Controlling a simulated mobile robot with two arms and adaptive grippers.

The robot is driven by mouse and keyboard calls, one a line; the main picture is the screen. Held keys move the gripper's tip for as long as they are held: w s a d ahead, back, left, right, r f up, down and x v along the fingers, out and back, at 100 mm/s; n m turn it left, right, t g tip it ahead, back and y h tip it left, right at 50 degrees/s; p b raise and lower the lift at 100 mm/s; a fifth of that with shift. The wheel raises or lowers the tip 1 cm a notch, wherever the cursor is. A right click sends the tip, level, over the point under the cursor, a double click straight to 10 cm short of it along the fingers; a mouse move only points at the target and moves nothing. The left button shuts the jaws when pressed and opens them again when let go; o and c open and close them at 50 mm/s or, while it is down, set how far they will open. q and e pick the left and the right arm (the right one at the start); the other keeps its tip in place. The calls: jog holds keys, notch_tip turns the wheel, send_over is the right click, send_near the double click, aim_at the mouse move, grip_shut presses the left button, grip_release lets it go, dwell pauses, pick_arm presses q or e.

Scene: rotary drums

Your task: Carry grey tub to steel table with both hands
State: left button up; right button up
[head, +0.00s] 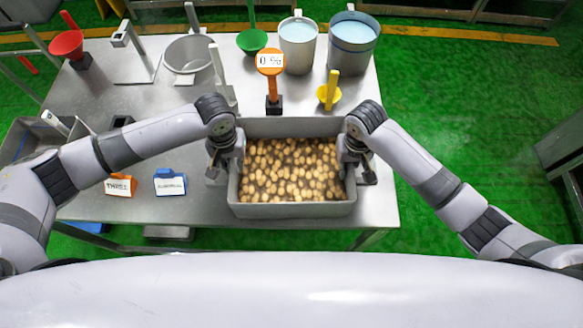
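The grey tub (292,210) is a rectangular open box full of small round tan potato-like items (290,170). It appears upright at the front right part of the steel table (140,100); whether its base touches the tabletop is hidden. My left gripper (224,170) is at the tub's left wall, pointing down. My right gripper (357,172) is at the tub's right wall, also pointing down. Both have fingers at the rim, but I cannot tell whether they are closed on it.
Orange (120,186) and blue (170,182) label holders sit left of the tub. Green floor (450,110) lies open to the right.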

pick_arm(q)
grip_shut()
pick_arm(e)
grip_shut()
pick_arm(q)
jog(key=shift+w+r, duration=0.15)
jog(key=shift+r, duration=0.05)
pick_arm(e)
jog(key=shift+w+r, duration=0.15)
jog(key=shift+r, duration=0.05)
dwell(0.3)
